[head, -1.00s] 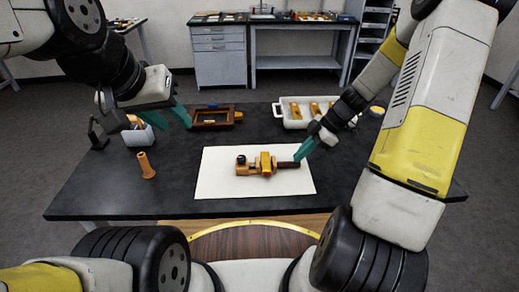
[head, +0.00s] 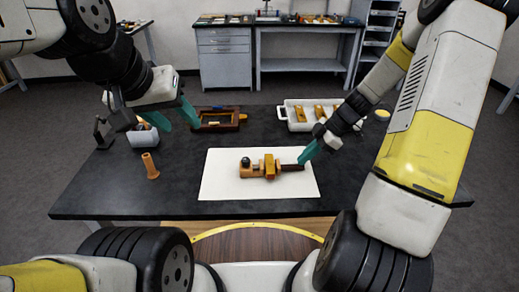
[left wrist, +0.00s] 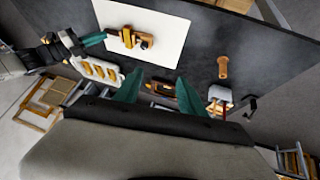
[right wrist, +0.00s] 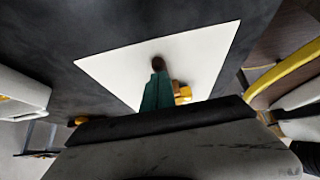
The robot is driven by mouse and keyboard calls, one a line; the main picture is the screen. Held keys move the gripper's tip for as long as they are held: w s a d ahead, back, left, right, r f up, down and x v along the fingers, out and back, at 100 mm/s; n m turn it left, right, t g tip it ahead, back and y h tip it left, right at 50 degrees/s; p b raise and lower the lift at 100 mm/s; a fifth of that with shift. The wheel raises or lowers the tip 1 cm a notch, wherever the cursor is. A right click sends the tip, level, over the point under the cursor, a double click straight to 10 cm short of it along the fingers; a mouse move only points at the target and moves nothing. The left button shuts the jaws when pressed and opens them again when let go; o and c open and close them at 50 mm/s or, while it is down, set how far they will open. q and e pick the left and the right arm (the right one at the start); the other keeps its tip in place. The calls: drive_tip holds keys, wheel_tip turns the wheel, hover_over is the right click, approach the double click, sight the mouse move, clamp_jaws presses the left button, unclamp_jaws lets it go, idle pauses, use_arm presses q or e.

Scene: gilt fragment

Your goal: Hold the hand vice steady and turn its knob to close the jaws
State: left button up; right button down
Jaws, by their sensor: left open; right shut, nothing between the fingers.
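The orange-brown hand vice (head: 270,169) lies on the white sheet (head: 217,187). A black round knob (head: 245,161) stands at its left end, and a dark brown handle (head: 292,167) extends right. My right gripper (head: 302,158) is shut and empty at the handle's right end; I cannot tell whether it touches. In the right wrist view its closed fingers (right wrist: 158,80) partly cover the handle and vice. My left gripper (head: 180,122) is open and empty, above the table, left of the vice and apart from it. The vice (left wrist: 127,38) also shows in the left wrist view.
An orange cylinder (head: 151,166) stands at the left of the black table (head: 100,195). A brown tray (head: 217,128) and a white tray (head: 297,127) stand at the back. The table's front left is clear.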

use_arm(q)
drive_tip(key=w+d+f+n+g, duration=0.3)
drive_tip(key=w+d+n, duration=0.25)
drive_tip(key=w, duration=0.35)
drive_tip(key=n+g+y, duration=0.3)
drive_tip(key=n, duration=0.4)
hover_over(246, 159)
wheel_tip(246, 159, down, 10)
drive_tip(key=r, duration=0.1)
drive_tip(key=shift+h, duration=0.3)
wheel_tip(246, 159, down, 12)
drive_tip(key=shift+c, duration=0.2)
drive_tip(key=shift+m, duration=0.25)
clamp_jaws()
